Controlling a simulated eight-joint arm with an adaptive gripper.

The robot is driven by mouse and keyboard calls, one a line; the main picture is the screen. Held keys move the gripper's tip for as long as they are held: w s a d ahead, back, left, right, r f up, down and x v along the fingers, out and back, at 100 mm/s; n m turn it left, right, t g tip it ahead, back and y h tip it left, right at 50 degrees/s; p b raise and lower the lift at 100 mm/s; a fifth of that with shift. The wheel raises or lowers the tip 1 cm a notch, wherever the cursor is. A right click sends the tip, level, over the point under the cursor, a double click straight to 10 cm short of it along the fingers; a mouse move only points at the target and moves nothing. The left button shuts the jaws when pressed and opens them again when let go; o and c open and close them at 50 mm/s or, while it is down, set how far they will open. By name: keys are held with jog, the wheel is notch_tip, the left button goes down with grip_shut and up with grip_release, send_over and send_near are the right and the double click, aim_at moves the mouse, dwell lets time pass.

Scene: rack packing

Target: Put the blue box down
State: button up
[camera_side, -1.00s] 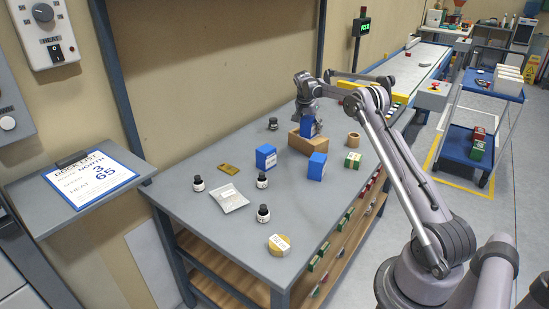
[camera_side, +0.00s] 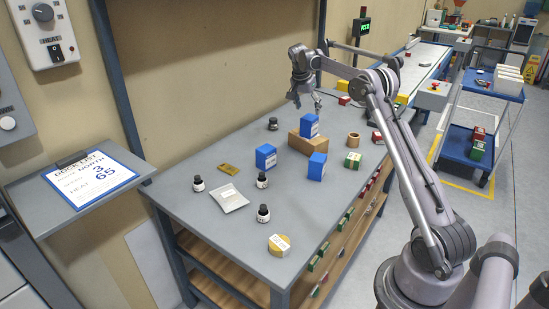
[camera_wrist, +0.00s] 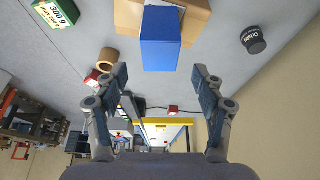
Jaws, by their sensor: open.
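Two more blue boxes stand on the table, one left (camera_side: 266,157) and one to the front (camera_side: 317,166) of the block.
A cardboard ring (camera_side: 353,139) and a green box (camera_side: 353,160) stand right of the block.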

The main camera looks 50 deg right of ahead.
jog(key=s+a+r+n+t, duration=0.1)
jog(key=s+a+r+n, duration=0.2)
jog(key=a, duration=0.6)
jog(key=s+a+r+n+t+y, duration=0.1)
jog(key=a+r+n+t, duration=0.2)
jog(key=a, duration=0.6)
jog(key=s+a+r+n, duration=0.1)
jog(key=a+r+n, duration=0.3)
jog(key=a, duration=0.5)
jog(key=s+a+f+n+t+y, duration=0.1)
jog(key=s+a+f+n, duration=0.3)
jog(key=s+a, duration=0.4)
jog(key=s+a+f+n+t+y, duration=0.2)
jog(key=s+a+f+n, duration=0.2)
jog(key=s+a, duration=0.5)
jog(key=shift+s+a+f, duration=0.3)
jog(key=shift+s+f, duration=0.05)
jog(key=shift+f, duration=0.1)
jog(key=shift+o, duration=0.3)
